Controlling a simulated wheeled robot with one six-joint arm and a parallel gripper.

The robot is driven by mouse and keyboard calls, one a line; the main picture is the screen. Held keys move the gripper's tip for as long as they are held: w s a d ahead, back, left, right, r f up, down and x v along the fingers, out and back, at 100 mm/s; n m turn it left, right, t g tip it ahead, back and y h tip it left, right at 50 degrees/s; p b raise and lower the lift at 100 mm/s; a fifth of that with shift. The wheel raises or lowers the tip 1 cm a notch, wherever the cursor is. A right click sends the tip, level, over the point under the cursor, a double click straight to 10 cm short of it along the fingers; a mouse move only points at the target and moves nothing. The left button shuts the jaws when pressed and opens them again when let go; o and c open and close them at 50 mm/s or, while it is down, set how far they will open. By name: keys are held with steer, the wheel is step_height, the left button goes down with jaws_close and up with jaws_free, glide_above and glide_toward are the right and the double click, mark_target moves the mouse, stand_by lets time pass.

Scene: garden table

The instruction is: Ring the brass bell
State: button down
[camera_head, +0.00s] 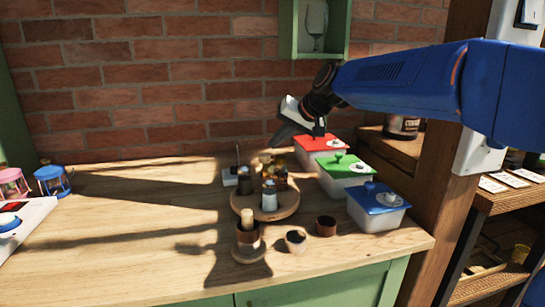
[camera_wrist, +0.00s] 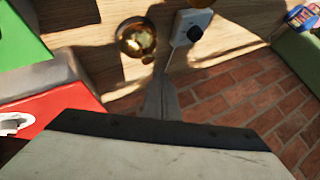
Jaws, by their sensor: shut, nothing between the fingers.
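The brass bell (camera_wrist: 136,38) shows in the wrist view as a shiny, round golden thing on the wooden table, seen from above. My gripper (camera_wrist: 161,80) is shut and empty, its fingers pointing toward the gap between the bell and a white box (camera_wrist: 186,27) with a black knob. In the picture the fingertips lie just below and right of the bell; no contact shows. In the head view my gripper (camera_head: 277,140) is above the table's back part, near the wall. There the bell cannot be told clearly among the jars.
A round wooden stand (camera_head: 283,210) with jars is mid-table. Containers with red (camera_head: 318,145), green (camera_head: 345,166) and blue (camera_head: 377,197) lids line the right side. Small cups (camera_head: 296,241) stand in front. The brick wall (camera_head: 150,90) is behind; the table's left-middle is clear.

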steer(key=shift+r, duration=2.3)
